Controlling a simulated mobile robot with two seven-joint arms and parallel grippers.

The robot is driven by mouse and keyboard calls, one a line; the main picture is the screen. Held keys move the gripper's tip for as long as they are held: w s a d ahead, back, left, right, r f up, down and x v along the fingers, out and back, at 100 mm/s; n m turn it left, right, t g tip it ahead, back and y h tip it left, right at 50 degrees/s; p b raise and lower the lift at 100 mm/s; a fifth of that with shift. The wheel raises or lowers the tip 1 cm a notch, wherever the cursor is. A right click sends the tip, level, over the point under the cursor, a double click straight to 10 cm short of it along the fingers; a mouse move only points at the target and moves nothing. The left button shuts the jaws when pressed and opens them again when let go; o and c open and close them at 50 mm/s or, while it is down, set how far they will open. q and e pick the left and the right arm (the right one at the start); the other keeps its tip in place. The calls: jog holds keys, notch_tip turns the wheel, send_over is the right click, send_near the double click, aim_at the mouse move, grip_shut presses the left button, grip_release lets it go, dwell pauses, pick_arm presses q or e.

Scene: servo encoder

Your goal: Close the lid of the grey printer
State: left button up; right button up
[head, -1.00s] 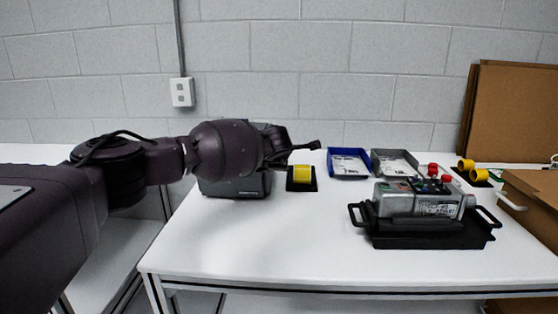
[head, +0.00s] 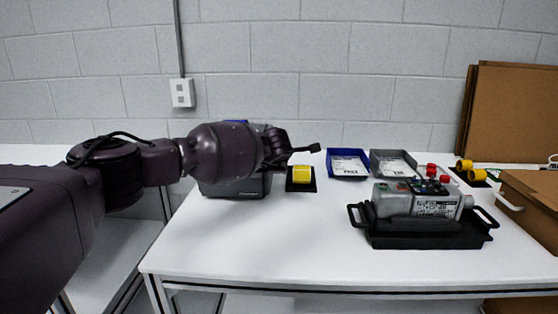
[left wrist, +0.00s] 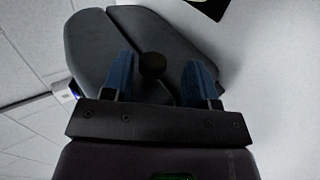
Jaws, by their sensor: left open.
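The dark grey printer (head: 237,187) stands on the back left of the white table, mostly hidden behind my left arm in the head view. In the left wrist view the printer (left wrist: 95,48) shows as a rounded dark grey body with a seam across it. I cannot tell how far its lid is open. My left gripper (left wrist: 160,66) is open, its two blue fingers apart over the printer, with a dark round knob between them. Whether the fingers touch the printer is unclear. My right gripper is in neither view.
Right of the printer sits a yellow roll (head: 302,174) on a black stand. Behind are a blue tray (head: 347,176) and a grey tray (head: 410,174). A grey device with red buttons (head: 425,200) lies in a black tray (head: 430,240). The front middle of the table (head: 270,240) is clear.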

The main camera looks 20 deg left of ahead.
pick_arm(q)
jog(key=p+v, duration=0.3)
jog(key=v, duration=0.6)
jog(key=shift+s+r, duration=0.25)
jog(key=shift+s, duration=0.05)
jog(key=shift+d, duration=0.1)
